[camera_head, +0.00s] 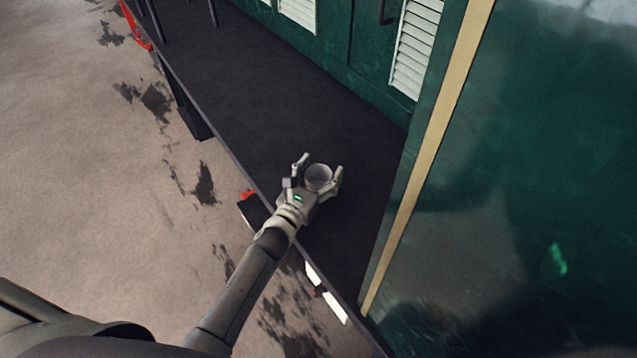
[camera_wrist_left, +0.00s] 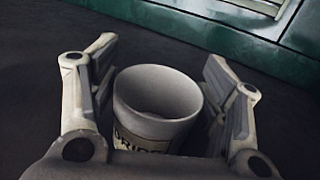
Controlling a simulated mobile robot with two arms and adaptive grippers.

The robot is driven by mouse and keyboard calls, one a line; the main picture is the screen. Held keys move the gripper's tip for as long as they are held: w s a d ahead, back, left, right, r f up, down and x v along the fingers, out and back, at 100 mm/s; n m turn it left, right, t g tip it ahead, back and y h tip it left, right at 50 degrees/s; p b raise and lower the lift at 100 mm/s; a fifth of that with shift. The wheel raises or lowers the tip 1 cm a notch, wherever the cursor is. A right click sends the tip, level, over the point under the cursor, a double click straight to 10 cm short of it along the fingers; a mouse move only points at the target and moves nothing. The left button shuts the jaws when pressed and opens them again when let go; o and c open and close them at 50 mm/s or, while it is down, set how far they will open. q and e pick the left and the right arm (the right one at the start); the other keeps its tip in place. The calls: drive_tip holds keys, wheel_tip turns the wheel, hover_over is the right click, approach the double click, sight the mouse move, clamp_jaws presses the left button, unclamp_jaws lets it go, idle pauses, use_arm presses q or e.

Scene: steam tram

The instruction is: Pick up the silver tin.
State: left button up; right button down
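The silver tin (camera_head: 318,177) stands upright on the dark running board of the tram. It is an open-topped grey cylinder, and in the left wrist view the tin (camera_wrist_left: 157,100) shows its hollow inside and part of a dark-lettered label. My left gripper (camera_head: 320,164) has its fingers spread on either side of the tin. The tin's lower part is hidden by the gripper. My right gripper is not in view.
The dark running board (camera_head: 250,90) is clear around the tin. A green tram wall (camera_head: 510,200) with a cream edge strip rises to the right, and white louvred vents (camera_head: 416,48) sit at the back. Stained pale ground (camera_head: 80,160) lies lower left.

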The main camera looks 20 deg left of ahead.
use_arm(q)
drive_tip(key=c, duration=0.7)
drive_tip(key=shift+c, duration=0.2)
